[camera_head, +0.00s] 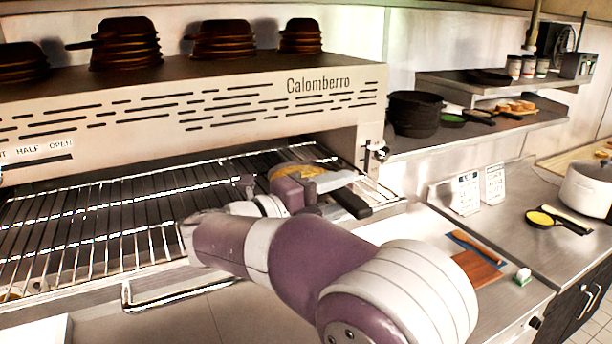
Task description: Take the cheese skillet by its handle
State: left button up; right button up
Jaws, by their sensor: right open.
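A skillet with a yellow-brown, cheese-like top (299,168) sits on the wire rack (135,243) under the grill, near its right end. Its dark handle (351,203) points towards the front right. My right arm comes in from the lower right and bends back to the rack. My right gripper (335,183) is open beside the skillet, close to the handle. The wrist and gripper hide part of the skillet, and I cannot tell whether the fingers touch the handle. My left gripper is not in view.
The grill's hood (225,100) hangs low over the rack, with stacked dark pans (126,45) on top. A small pan with yellow contents (540,218) and a white pot (587,190) stand on the right counter. A wooden-handled tool (477,268) lies nearer.

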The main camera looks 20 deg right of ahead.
jog(key=shift+w+d+r, duration=0.1)
jog(key=shift+d+r, duration=0.15)
jog(key=shift+d, duration=0.45)
jog(key=shift+d+f, duration=0.1)
jog(key=shift+d, duration=0.2)
jog(key=shift+s+d, duration=0.1)
jog(key=shift+s, duration=0.3)
jog(key=shift+w+f, duration=0.1)
jog(key=shift+w, duration=0.15)
grip_shut()
